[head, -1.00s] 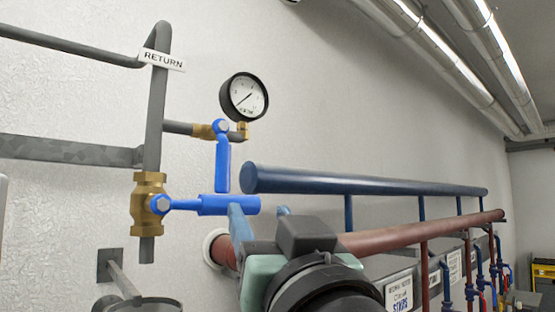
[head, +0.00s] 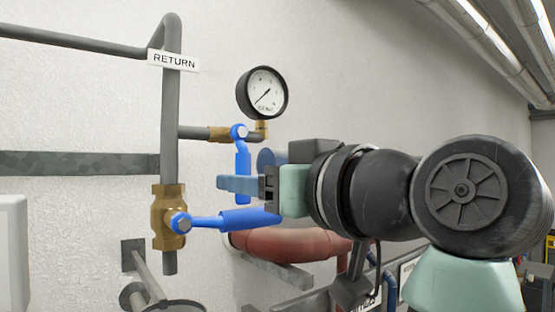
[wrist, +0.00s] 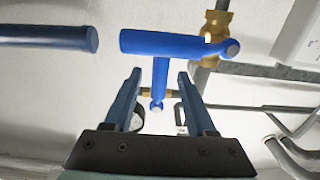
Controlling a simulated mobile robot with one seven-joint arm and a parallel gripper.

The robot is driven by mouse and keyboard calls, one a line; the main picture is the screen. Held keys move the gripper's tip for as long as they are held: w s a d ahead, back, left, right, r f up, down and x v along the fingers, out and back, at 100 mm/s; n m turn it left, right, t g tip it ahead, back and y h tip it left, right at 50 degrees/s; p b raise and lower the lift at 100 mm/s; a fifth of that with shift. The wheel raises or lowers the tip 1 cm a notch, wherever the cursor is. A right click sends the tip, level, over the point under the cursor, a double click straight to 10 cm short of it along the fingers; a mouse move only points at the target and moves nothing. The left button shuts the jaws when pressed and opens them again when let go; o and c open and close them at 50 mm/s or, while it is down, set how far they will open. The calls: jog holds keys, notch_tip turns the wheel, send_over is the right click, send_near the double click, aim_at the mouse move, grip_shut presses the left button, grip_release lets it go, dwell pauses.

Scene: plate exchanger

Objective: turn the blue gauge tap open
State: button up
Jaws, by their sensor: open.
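The gauge tap's blue lever (head: 243,160) hangs straight down from its pivot on the brass fitting (head: 220,133) below the round gauge (head: 262,92). My gripper (head: 236,184) is open and comes in from the right; its near finger covers part of the lever. In the wrist view, the gauge tap lever (wrist: 159,88) shows between the two spread fingers of my gripper (wrist: 159,76), with gaps on both sides. I cannot tell whether a finger touches it. The gauge is mostly hidden behind the fingers there.
A second blue handle (head: 235,217) on the brass return valve (head: 168,215) lies level just below my gripper. It crosses ahead of the fingers in the wrist view (wrist: 165,43). A blue pipe's end (wrist: 88,39) lies left there. A red-brown pipe (head: 290,245) runs below.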

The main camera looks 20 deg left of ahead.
jog(key=shift+p+x, duration=1.15)
jog(key=shift+x, duration=1.7)
grip_shut()
